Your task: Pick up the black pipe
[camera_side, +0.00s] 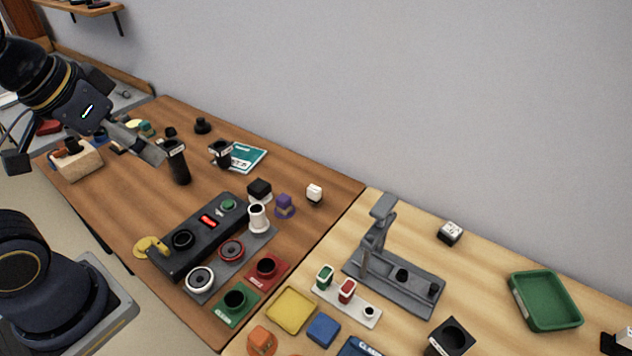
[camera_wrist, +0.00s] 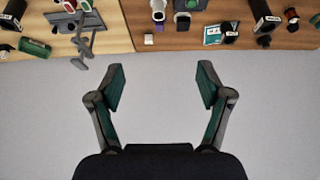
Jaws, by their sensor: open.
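A tall black pipe (camera_side: 180,168) with a pale label near its top stands upright on the dark wooden table in the side view. In the wrist view, what looks like the same pipe (camera_wrist: 261,12) is at the upper right, cut by the top edge. My gripper (camera_side: 148,148) is left of the pipe in the side view, its fingers appearing close to the pipe's top; the depth gap is unclear. In the wrist view, my gripper (camera_wrist: 161,80) is open and empty, with bare wall between its fingers. The pipe is outside the fingers, beyond the right one.
A shorter black labelled object (camera_side: 220,155) and a teal booklet (camera_side: 248,158) are right of the pipe. A wooden block holder (camera_side: 78,164) is at the left. A dark button panel (camera_side: 200,238) lies in front. A grey stand (camera_side: 400,283) and green tray (camera_side: 545,302) occupy the lighter table.

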